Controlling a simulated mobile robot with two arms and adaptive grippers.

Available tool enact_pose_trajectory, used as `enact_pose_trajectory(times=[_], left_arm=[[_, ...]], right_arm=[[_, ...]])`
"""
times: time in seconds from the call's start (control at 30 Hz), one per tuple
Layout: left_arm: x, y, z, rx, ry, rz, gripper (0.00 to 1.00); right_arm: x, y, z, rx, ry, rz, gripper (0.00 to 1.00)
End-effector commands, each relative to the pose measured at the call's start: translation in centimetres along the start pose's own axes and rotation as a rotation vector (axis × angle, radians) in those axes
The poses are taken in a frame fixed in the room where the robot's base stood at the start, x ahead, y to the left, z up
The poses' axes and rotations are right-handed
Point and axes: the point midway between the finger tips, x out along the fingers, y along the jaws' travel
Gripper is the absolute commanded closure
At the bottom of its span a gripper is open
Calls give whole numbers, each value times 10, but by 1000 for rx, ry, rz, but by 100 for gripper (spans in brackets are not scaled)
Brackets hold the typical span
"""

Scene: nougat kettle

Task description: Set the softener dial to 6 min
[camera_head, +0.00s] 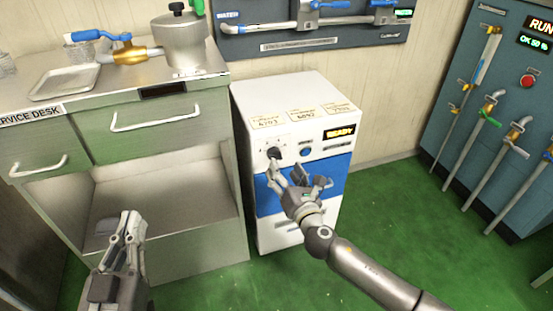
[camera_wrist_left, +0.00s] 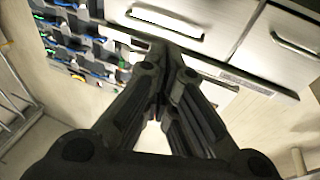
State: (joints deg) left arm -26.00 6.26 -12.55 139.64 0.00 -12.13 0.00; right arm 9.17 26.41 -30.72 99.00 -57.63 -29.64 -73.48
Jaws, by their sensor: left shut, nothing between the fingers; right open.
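The softener (camera_head: 295,200) is a white cabinet with a blue front panel, standing on the green floor. Its black dial (camera_head: 273,153) is at the upper left of its front; the scale marks are too small to read. A display on it reads READY (camera_head: 340,132). My right gripper (camera_head: 299,174) is open in front of the blue panel, with one finger just below the dial; I cannot tell whether it touches. My left gripper (camera_head: 131,222) is shut and empty in front of the service desk's open shelf, and its fingers also show in the left wrist view (camera_wrist_left: 170,65).
A blue button (camera_head: 306,152) is right of the dial. The service desk (camera_head: 150,130) stands left of the softener, with a metal pot (camera_head: 180,42) and a tray (camera_head: 66,83) on top. A wall panel (camera_head: 500,100) with valves is at right. Green floor is free between.

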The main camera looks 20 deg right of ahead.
Motion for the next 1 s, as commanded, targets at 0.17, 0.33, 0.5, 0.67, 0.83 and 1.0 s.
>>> enact_pose_trajectory(times=[0.17, 0.33, 0.5, 0.67, 0.83, 1.0], left_arm=[[0, 4, -24, -5, 145, 8, 100], [-4, 7, -47, -10, 273, 14, 100], [-10, 8, -64, -13, 368, 19, 100], [-13, 9, -72, -15, 414, 20, 100], [-14, 9, -74, -16, 425, 21, 100], [-14, 9, -74, -16, 424, 21, 100]], right_arm=[[30, 0, -2, 0, -1, 0, 43], [52, 0, -2, 2, 0, 0, 43], [66, -1, -2, 2, 1, -1, 43], [72, 0, -2, 2, 2, 0, 43], [73, 0, -1, 2, 2, 0, 43], [73, 0, -1, 2, 2, -1, 45]])
